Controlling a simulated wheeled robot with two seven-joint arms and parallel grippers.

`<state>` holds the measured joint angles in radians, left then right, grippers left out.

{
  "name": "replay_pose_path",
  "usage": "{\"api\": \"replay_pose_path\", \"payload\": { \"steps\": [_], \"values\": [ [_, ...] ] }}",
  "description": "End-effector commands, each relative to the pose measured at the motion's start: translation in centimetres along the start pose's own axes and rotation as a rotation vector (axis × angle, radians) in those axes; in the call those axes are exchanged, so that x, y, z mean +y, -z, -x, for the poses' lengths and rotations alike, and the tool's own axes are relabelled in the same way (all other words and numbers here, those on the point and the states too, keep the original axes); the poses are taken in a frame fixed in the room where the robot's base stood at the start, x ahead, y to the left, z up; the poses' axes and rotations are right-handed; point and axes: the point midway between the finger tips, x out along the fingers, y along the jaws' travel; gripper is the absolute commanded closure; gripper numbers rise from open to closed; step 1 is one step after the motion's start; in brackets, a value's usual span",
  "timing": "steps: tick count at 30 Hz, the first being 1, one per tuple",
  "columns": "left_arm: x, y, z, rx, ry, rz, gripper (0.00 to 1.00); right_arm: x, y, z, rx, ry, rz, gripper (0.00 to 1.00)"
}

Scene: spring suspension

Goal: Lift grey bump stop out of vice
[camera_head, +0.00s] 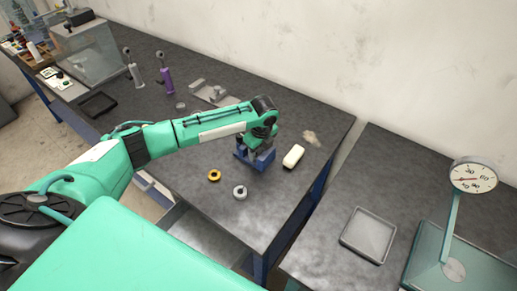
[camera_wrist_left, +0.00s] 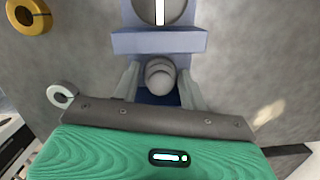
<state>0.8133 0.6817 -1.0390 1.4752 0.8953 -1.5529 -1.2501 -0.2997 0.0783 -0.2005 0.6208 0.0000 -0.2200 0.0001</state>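The blue vice (camera_head: 262,163) stands on the dark bench, and in the left wrist view its blue jaw (camera_wrist_left: 160,41) crosses the top middle. The grey bump stop (camera_wrist_left: 160,76) shows there as a rounded grey piece just below that jaw. In the head view my arm and gripper hide it. My left gripper (camera_head: 251,146) is over the vice. In the left wrist view the left gripper's fingers (camera_wrist_left: 160,84) stand either side of the bump stop, with a narrow gap at each side, so it looks open around it. My right gripper is not in view.
A yellow ring (camera_head: 214,175) and a silver ring (camera_head: 240,192) lie in front of the vice. A white block (camera_head: 293,156) lies right of it. A grey tray (camera_head: 368,236) and a dial scale (camera_head: 472,178) are on the right-hand bench. Purple (camera_head: 166,81) and grey shock parts stand farther back.

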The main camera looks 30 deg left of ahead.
Motion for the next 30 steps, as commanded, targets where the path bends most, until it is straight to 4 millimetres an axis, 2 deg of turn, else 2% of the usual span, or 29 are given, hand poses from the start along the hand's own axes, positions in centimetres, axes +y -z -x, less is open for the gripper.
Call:
{"api": "replay_pose_path", "payload": {
  "steps": [1,3,4,5,6,9,30],
  "values": [
    [-0.01,-0.01,0.02,0.0,0.0,0.0,0.67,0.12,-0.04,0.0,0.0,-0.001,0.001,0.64],
    [-0.01,-0.01,0.03,0.0,0.0,0.0,0.81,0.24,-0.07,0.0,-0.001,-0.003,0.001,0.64],
    [0.0,-0.01,0.03,0.0,0.0,0.0,0.85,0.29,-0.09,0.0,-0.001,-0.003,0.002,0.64],
    [0.0,-0.01,0.03,0.0,0.0,0.0,0.85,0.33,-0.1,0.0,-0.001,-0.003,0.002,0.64],
    [0.0,-0.02,0.03,0.0,0.0,0.0,0.71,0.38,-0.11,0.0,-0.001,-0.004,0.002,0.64],
    [-0.01,-0.03,0.05,0.0,0.0,0.0,0.86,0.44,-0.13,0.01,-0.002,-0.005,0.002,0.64],
    [0.07,-0.43,0.05,-0.001,0.0,0.0,0.86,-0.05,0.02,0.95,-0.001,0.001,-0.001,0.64]
  ]
}}
